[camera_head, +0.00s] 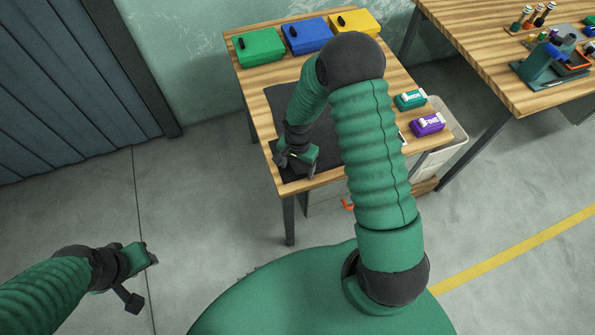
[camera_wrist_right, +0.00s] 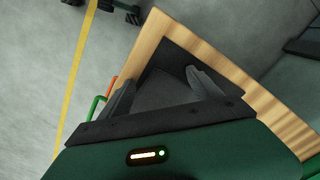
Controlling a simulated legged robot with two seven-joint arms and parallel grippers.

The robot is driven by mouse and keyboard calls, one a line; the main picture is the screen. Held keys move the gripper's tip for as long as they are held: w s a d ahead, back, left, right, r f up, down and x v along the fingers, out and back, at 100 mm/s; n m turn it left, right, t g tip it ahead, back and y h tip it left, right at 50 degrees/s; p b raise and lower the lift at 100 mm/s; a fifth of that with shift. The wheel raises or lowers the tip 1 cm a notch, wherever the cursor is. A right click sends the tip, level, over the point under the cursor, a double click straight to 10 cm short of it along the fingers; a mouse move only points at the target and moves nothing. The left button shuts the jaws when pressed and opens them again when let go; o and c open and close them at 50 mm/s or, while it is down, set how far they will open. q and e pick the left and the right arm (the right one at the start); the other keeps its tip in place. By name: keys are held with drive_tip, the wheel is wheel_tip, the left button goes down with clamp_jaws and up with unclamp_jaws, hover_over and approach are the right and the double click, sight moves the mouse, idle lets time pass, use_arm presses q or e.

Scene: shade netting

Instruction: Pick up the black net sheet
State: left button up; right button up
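The black net sheet (camera_head: 318,130) lies flat on the wooden table, partly hidden behind my right arm. Its dark edge and corner also show in the right wrist view (camera_wrist_right: 172,57). My right gripper (camera_head: 298,170) is low over the sheet's near left corner, close to the table's front edge. In the right wrist view its two fingers (camera_wrist_right: 162,92) stand apart, with a grey surface between them; I cannot tell whether they touch the sheet. My left gripper (camera_head: 148,258) hangs over the bare floor at the lower left, away from the table; its finger opening is not clear.
Green (camera_head: 259,47), blue (camera_head: 307,36) and yellow (camera_head: 355,22) cases line the table's back edge. Green (camera_head: 410,100) and purple (camera_head: 428,124) small boxes sit at the right, by a pale bin (camera_head: 452,140). A second table (camera_head: 480,60) with tools stands at the right.

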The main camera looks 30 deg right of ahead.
drive_tip(key=shift+s+d+f, duration=0.1)
drive_tip(key=shift+s+d, duration=0.2)
drive_tip(key=shift+d, duration=0.5)
drive_tip(key=shift+c, duration=1.1)
drive_tip(key=shift+a, duration=0.1)
drive_tip(key=shift+c, duration=0.6)
drive_tip(key=shift+a, duration=0.25)
drive_tip(key=shift+c, duration=0.6)
drive_tip(key=shift+w+a, duration=0.2)
drive_tip(key=shift+a, duration=0.3)
drive_tip(key=c, duration=0.4)
drive_tip(key=shift+s+d, duration=0.15)
drive_tip(key=shift+d, duration=0.15)
drive_tip(key=c, duration=0.4)
clamp_jaws()
use_arm(q)
drive_tip(key=shift+s+d, duration=0.15)
drive_tip(key=shift+d, duration=0.05)
